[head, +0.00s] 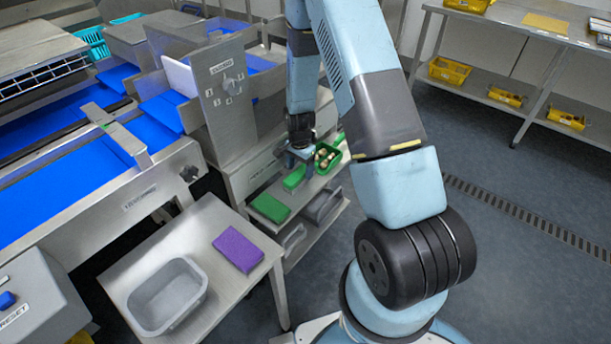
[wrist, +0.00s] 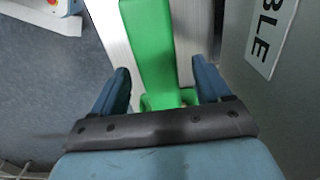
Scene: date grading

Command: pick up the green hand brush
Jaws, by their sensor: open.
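The green hand brush (wrist: 152,45) lies lengthwise on a pale metal surface in the wrist view, running up from between my fingers to the top edge. My gripper (wrist: 164,75) is open, with one blue finger on each side of the brush. No contact between fingers and brush is visible. The near end of the brush is partly hidden by my gripper's dark bar. In the head view, my gripper (head: 302,155) is over the narrow steel shelf, and a green piece that looks like the brush (head: 294,178) shows just below it.
A green tray (head: 318,167) of small pale items sits just right of my gripper. A grey panel with lettering (wrist: 245,100) stands close on the right in the wrist view. A purple block (head: 237,249) and grey tub (head: 150,322) are on the front table.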

